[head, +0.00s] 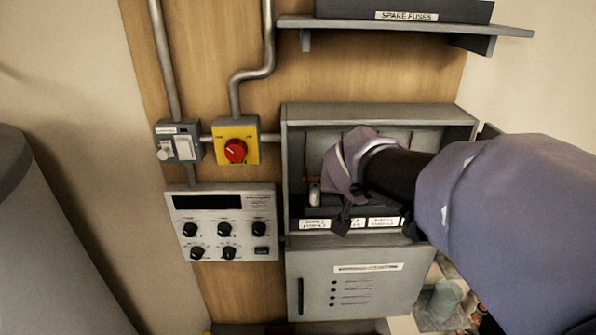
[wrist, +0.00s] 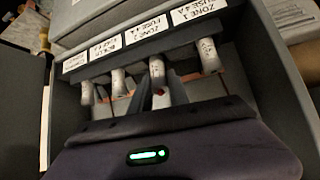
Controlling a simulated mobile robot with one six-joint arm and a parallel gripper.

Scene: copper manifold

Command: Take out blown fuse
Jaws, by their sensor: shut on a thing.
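The open grey fuse box (head: 378,113) holds a row of pale cylindrical fuses. In the wrist view my gripper (wrist: 162,98) is shut on the third fuse from the left (wrist: 157,72), below the second label from the right. A small red spot shows at this fuse's lower end, between the fingers. I cannot tell whether it still sits in its holder. Other fuses (wrist: 208,55), (wrist: 118,82) and (wrist: 87,93) stand on either side. In the head view one fuse (head: 314,195) shows left of my gripper (head: 342,222); my gripper and arm hide the others.
A label strip (wrist: 147,27) runs along the fuse row. The box's door (head: 350,292) hangs open below. A shelf (head: 400,22) with a "SPARE FUSES" box (head: 450,12) is above. A red rotary switch (head: 235,150) and a control panel (head: 222,222) are at left.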

